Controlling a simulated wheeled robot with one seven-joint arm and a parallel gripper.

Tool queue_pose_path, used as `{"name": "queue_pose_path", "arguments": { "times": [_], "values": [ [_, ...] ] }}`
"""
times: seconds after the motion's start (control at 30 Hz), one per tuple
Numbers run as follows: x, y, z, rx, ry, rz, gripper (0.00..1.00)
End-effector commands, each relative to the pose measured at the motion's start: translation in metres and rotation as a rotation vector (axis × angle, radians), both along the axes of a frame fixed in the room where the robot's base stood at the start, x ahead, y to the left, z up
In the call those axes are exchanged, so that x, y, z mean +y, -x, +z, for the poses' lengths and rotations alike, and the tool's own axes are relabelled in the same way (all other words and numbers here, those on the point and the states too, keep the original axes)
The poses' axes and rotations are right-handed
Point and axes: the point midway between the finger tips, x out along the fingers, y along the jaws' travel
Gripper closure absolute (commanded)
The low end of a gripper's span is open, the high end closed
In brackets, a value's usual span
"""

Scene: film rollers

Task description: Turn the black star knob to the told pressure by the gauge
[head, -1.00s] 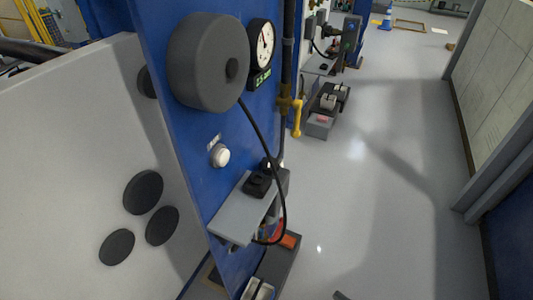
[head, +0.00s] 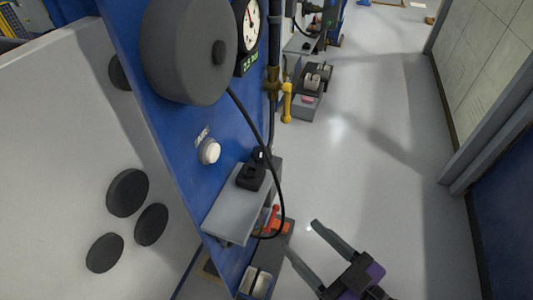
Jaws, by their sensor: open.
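The round gauge (head: 248,22) with a white face and dark rim is on the blue panel, partly cut by the top edge. A green readout (head: 250,65) below it seems to show 2.5 bar, though the text is small. I cannot clearly make out a black star knob; a small black part (head: 260,154) shows at the far end of the grey shelf, but its shape is unclear. My gripper (head: 303,238) is at the bottom, right of the shelf and apart from it. Its two fingers are spread and empty.
A large dark drum (head: 185,50) juts from the blue panel (head: 150,130). A black hose loops past the grey shelf (head: 228,215), which holds a black block (head: 250,176). The floor (head: 370,170) at right is clear.

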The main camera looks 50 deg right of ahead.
Motion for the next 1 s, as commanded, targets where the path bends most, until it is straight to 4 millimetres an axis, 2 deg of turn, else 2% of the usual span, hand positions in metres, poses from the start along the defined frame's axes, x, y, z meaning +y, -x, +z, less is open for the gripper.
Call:
{"name": "queue_pose_path", "arguments": {
  "times": [0.17,0.4,0.63,0.83,1.0],
  "values": [
    [-0.038,-0.036,-0.009,-0.060,-0.022,-0.109,0.39],
    [-0.118,-0.094,-0.037,-0.070,-0.084,-0.260,0.39],
    [-0.196,-0.146,-0.058,-0.019,-0.151,-0.315,0.39],
    [-0.259,-0.186,-0.061,0.046,-0.193,-0.269,0.39],
    [-0.298,-0.213,-0.049,0.112,-0.197,-0.137,0.39]
  ]
}}
